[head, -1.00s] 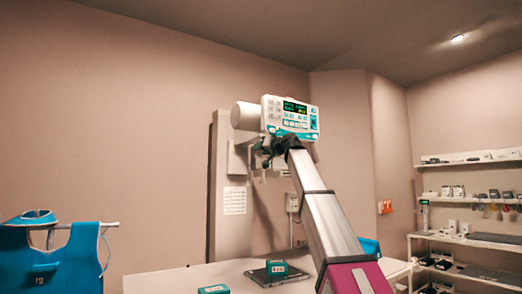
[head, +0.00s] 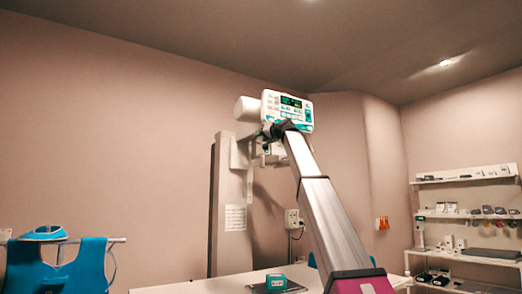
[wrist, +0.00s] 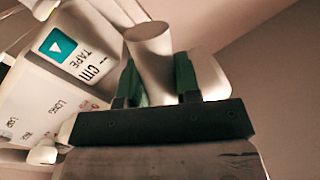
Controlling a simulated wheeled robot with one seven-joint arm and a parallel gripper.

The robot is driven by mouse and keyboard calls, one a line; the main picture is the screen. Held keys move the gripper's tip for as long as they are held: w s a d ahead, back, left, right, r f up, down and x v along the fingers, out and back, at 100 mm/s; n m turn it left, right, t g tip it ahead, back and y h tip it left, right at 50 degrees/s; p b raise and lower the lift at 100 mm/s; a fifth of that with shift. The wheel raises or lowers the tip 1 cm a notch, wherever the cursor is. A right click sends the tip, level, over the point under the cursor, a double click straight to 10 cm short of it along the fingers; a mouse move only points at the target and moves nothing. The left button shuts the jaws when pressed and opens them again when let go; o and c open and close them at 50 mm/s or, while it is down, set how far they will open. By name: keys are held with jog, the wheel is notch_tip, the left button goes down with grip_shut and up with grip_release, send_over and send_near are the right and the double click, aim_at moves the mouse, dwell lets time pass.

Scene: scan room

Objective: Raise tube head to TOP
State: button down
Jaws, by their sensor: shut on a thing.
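The tube head (head: 287,112) is a white box with a teal-edged control panel and a lit display, with a rounded white housing at its left. It is at the upper end of the grey column (head: 227,180), its panel above the column's visible top edge. My gripper (head: 272,130) is at its lower front, partly hidden by my own wrist. In the wrist view, my gripper's green fingers (wrist: 160,80) are shut on a pale round handle bar (wrist: 150,45). The tube head's casing (wrist: 45,95), with a "cm TAPE" label, is beside it. I cannot make out a TOP mark.
A white table (head: 215,286) with a teal box (head: 276,283) stands below. Blue aprons (head: 60,262) hang on a rail at left. Shelves (head: 465,215) with small items are at right. A wall box (head: 292,218) is behind my arm. The space above the tube head looks clear.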

jog(key=shift+r, duration=1.55)
jog(key=c, duration=1.1)
grip_release()
jog(key=v, duration=1)
jog(key=shift+s+d, duration=0.25)
jog(key=shift+d, duration=0.05)
